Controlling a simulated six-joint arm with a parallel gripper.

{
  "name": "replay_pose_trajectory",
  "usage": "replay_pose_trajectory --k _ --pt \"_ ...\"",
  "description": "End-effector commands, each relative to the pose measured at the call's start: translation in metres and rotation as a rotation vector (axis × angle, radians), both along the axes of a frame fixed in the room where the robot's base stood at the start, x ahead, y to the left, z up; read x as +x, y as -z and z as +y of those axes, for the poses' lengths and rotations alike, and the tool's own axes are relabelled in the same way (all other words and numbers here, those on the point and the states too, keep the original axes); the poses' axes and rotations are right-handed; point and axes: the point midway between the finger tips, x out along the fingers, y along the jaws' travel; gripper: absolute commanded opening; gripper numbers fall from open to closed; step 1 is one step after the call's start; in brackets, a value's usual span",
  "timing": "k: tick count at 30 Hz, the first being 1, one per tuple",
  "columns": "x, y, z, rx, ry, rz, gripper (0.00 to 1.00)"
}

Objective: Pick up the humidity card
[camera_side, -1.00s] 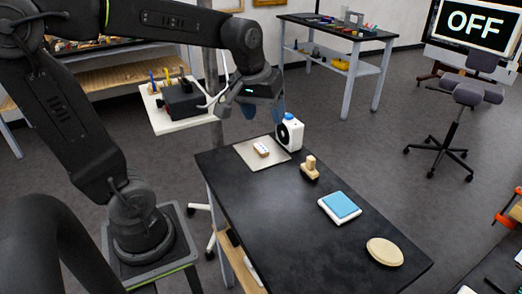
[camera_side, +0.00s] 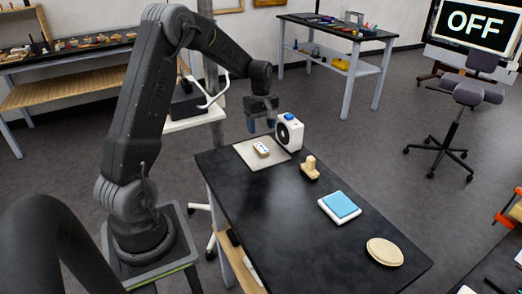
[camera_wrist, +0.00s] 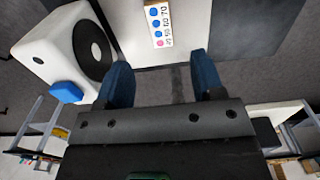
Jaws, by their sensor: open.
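The humidity card (camera_side: 261,149) is a small white strip lying on a pale square mat (camera_side: 247,158) at the far end of the black table. In the wrist view the card (camera_wrist: 157,24) shows blue and pink dots with printed numbers, near the top centre. My gripper (camera_side: 261,124) is open and empty, above the table's far end and behind the mat. In the wrist view its two blue fingers (camera_wrist: 160,75) are apart, with the card ahead of them, between their lines. The card is not touched.
A white device (camera_side: 290,134) with a black round face and blue knob stands beside the mat; it is close to the left finger in the wrist view (camera_wrist: 45,48). A wooden block (camera_side: 310,169), a blue-topped pad (camera_side: 340,206) and a wooden oval (camera_side: 384,251) lie nearer.

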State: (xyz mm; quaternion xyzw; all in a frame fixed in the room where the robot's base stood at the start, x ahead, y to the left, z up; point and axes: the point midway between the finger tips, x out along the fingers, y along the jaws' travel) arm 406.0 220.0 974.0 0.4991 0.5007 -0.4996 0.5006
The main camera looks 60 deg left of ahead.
Motion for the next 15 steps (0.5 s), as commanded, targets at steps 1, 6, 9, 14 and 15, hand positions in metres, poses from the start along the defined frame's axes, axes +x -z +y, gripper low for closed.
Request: replay_pose_trajectory --k 1,6,9,14,15 --pt "-0.001 0.010 -0.001 -0.003 0.001 0.004 0.62" --pt "0.000 0.027 -0.001 0.000 0.002 0.000 0.62" --pt "0.000 0.032 -0.001 0.000 0.002 0.001 0.62" --pt "-0.001 0.053 -0.005 -0.002 0.003 0.003 0.62" --pt "-0.001 0.059 -0.006 -0.002 0.003 0.003 0.62"
